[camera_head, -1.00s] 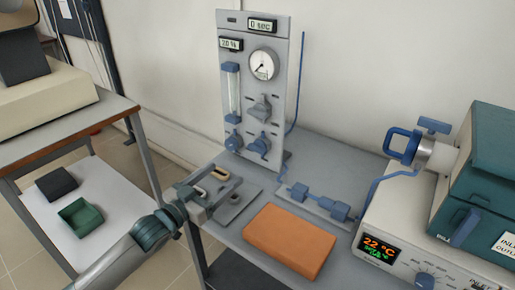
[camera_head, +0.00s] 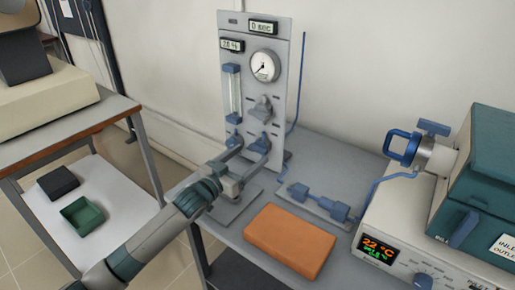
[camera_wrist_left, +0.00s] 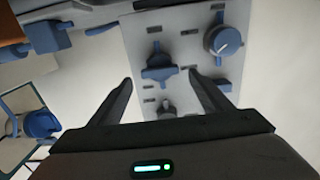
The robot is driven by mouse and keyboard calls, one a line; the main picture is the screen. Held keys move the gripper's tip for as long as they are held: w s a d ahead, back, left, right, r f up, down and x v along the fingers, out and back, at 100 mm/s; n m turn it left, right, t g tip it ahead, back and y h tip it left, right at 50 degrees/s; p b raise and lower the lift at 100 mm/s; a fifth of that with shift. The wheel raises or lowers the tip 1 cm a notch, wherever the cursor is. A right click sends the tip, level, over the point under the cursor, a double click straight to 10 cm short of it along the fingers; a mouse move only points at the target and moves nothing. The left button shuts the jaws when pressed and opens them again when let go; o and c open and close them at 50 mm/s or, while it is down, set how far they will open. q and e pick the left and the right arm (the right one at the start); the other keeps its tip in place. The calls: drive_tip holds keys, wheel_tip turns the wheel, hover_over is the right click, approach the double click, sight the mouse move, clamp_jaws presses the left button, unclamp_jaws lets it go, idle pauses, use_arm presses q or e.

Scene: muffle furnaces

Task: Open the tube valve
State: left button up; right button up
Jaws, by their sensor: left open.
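A grey upright panel (camera_head: 285,100) stands at the back of the bench. Low on it is a blue valve handle (camera_head: 260,143), partly hidden by my gripper. It also shows in the left wrist view (camera_wrist_left: 160,70), seen upside down. My left gripper (camera_head: 249,153) is open and empty, its fingers pointing at the panel's lower part. My right gripper is not in view.
A grey knob (camera_head: 261,108) and a gauge (camera_head: 264,66) sit higher on the panel. An orange block (camera_head: 290,240) lies on the bench in front. Blue fittings (camera_head: 319,200) and a furnace (camera_head: 475,190) with a blue-handled valve (camera_head: 408,146) stand to the right.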

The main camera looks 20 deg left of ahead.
sight(256, 150)
use_arm(q)
drive_tip(key=shift+x, duration=2.75)
drive_tip(key=c, duration=1)
